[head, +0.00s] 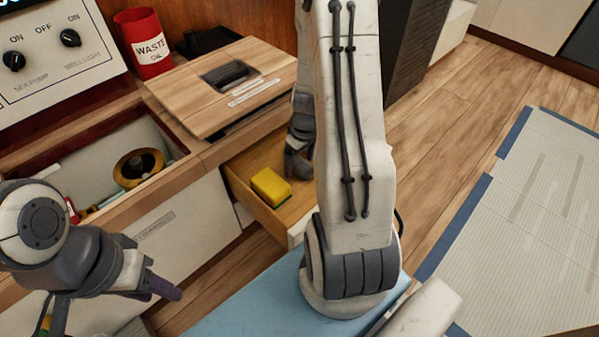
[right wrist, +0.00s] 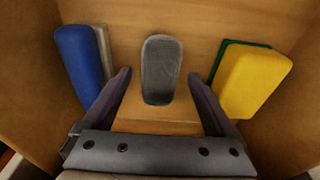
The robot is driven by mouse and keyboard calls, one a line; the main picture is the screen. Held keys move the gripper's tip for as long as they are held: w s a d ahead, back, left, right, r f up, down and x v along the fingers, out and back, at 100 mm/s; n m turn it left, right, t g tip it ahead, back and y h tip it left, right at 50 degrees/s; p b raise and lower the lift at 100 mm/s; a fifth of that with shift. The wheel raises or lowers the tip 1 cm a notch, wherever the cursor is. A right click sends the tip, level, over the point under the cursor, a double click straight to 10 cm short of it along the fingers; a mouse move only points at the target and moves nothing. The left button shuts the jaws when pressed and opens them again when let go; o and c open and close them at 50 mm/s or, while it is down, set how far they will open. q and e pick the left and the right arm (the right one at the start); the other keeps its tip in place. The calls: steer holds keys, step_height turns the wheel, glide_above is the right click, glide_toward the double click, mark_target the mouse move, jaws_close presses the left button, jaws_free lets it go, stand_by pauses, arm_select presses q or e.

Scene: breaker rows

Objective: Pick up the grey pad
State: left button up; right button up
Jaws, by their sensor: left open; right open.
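The grey pad (right wrist: 161,70) lies on the floor of an open wooden drawer, in the right wrist view. It is an upright-lying dark grey oblong with rounded ends. My right gripper (right wrist: 161,82) is open, with one finger on each side of the pad and a gap to it on both sides. I cannot tell how far above the pad the fingertips are. In the head view my right arm hides the pad, and my right gripper (head: 298,165) shows inside the drawer. My left gripper (head: 165,285) is at the lower left, empty and away from the drawer.
A yellow sponge with a green layer (right wrist: 255,80) lies right of the pad, and a blue sponge (right wrist: 80,65) lies left. The drawer (head: 250,200) has walls close around. A wooden hatch lid (head: 215,80), an open bin with a brass ring (head: 138,167) and a red waste can (head: 146,45) are nearby.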

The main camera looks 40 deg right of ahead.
steer(key=shift+f, duration=0.2)
steer(key=c, duration=1.4)
steer(key=shift+c, duration=0.2)
